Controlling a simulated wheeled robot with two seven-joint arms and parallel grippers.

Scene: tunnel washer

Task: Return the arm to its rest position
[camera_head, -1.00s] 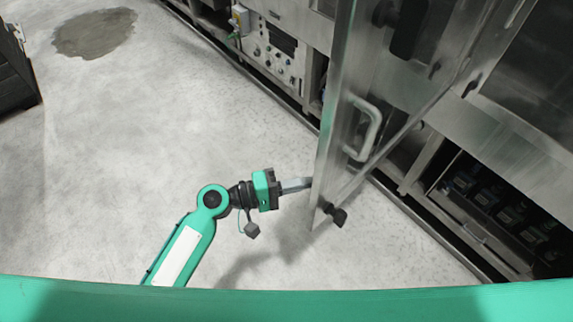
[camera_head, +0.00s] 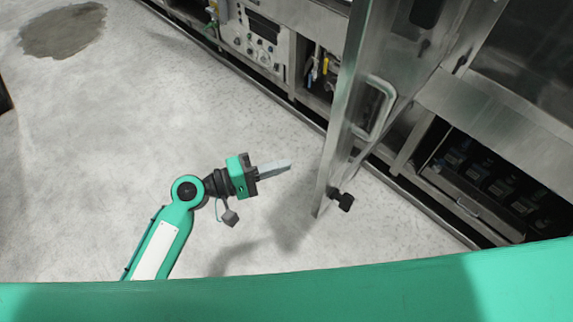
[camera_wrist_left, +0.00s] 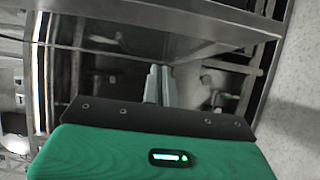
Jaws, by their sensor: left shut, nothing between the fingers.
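My left gripper (camera_head: 289,164) is shut and empty, held out over the floor left of the open steel door (camera_head: 345,130). A gap of floor shows between its fingertips and the door edge in the head view. In the left wrist view its two fingers (camera_wrist_left: 160,70) lie close together, with steel machine surfaces beyond them. The green arm bends at its wrist joint and comes up from the lower left. My right gripper is not in view.
The door stands swung out from the washer, with a bar handle (camera_head: 378,106) and a black knob (camera_head: 345,201) low down. A control panel (camera_head: 258,40) sits at the top. An open lower bay (camera_head: 480,180) is at right. Floor left of my arm is clear, with a dark patch (camera_head: 62,30).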

